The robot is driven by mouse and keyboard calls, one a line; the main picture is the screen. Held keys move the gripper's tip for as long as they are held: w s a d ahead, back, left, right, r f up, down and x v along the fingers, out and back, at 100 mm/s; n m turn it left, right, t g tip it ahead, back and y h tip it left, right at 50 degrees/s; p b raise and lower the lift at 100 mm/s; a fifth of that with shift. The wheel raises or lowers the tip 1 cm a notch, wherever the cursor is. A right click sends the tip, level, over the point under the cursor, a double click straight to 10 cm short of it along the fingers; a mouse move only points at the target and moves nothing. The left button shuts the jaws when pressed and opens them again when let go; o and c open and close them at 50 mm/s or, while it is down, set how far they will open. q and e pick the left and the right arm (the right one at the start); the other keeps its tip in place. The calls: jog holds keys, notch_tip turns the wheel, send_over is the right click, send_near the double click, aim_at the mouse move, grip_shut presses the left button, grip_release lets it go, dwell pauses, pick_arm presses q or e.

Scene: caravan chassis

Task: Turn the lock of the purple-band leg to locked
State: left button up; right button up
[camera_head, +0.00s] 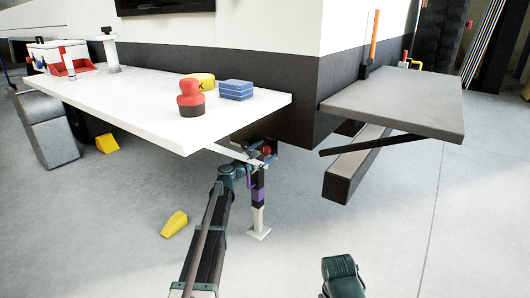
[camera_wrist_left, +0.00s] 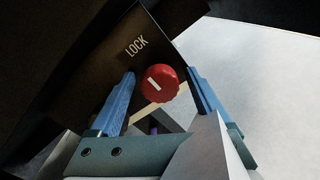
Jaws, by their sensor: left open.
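The purple-band leg (camera_head: 258,192) stands upright under the front corner of the white table, its pale foot on the floor. Its lock is a red round knob (camera_head: 267,150) on a dark housing. In the left wrist view the knob (camera_wrist_left: 160,84) shows a short white mark slanting up-left to down-right. The word LOCK is on the dark plate (camera_wrist_left: 120,62) up and left of it. My left gripper (camera_head: 255,158) is at the lock. Its blue fingers (camera_wrist_left: 161,76) are open, one on each side of the knob, with visible gaps. My right gripper does not show.
The white table (camera_head: 130,105) is above my left arm and bears a red-black stamp-like object (camera_head: 190,98), a yellow piece (camera_head: 204,79) and blue blocks (camera_head: 236,90). A grey shelf (camera_head: 400,100) with a brace juts out at the right. A yellow wedge (camera_head: 174,224) lies on the floor.

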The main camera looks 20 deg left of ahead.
pick_arm(q)
grip_shut()
dwell(0.4)
jog(key=m, duration=0.4)
jog(key=shift+m, duration=0.4)
jog(key=m, duration=0.4)
jog(key=shift+m, duration=0.3)
jog(key=m, duration=0.4)
jog(key=shift+m, duration=2.2)
